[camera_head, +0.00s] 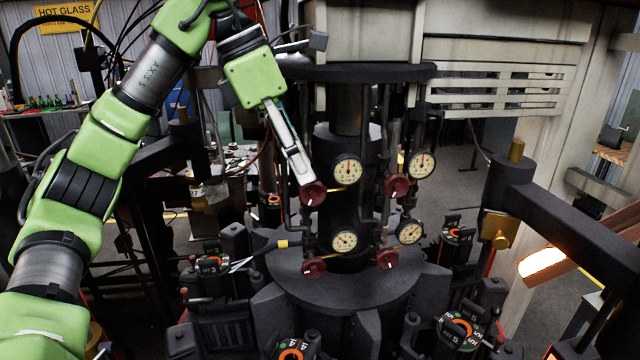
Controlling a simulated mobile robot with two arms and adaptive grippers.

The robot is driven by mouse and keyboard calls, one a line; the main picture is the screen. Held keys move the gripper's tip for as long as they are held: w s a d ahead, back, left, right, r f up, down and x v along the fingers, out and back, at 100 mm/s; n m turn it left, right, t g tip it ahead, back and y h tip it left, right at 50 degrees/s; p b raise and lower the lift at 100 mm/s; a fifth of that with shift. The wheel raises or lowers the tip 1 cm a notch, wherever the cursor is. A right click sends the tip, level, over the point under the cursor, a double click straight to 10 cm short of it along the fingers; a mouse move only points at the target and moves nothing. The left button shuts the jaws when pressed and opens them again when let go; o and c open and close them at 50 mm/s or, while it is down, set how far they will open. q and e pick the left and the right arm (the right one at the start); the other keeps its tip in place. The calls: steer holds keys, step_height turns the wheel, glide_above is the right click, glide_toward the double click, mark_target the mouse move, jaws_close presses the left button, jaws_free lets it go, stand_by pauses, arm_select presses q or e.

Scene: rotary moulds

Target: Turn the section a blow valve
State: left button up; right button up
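Red valve knobs sit beside round pressure gauges on the machine's dark central column: an upper left knob (312,193), an upper right knob (396,186), a lower left knob (313,268) and a lower right knob (387,258). No section labels are readable, so I cannot tell which is the section A blow valve. My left gripper (304,177) reaches down from the upper left, its fingertips at the upper left knob. The fingers overlap edge-on, so I cannot tell whether they grip it. My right gripper is out of view.
An upper left gauge (346,169) stands close right of my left fingertips. Pipes run beside the column. Several numbered mould units, one at lower right (459,331), ring the round base (340,290). A dark beam (560,215) with a glowing chute (543,263) stands at right.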

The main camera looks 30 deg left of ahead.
mark_target(313, 205)
arm_select(q)
steer(key=x, duration=0.4)
steer(key=shift+w+a+f+p, duration=0.2)
steer(key=shift+w+f+p, duration=0.15)
steer(key=shift+w, duration=0.1)
steer(key=shift+d+f, duration=0.25)
steer(key=shift+f, duration=0.15)
steer(key=shift+s, duration=0.15)
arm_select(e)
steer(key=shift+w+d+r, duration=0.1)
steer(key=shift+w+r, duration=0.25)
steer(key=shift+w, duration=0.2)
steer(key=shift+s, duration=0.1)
arm_select(q)
jaws_close()
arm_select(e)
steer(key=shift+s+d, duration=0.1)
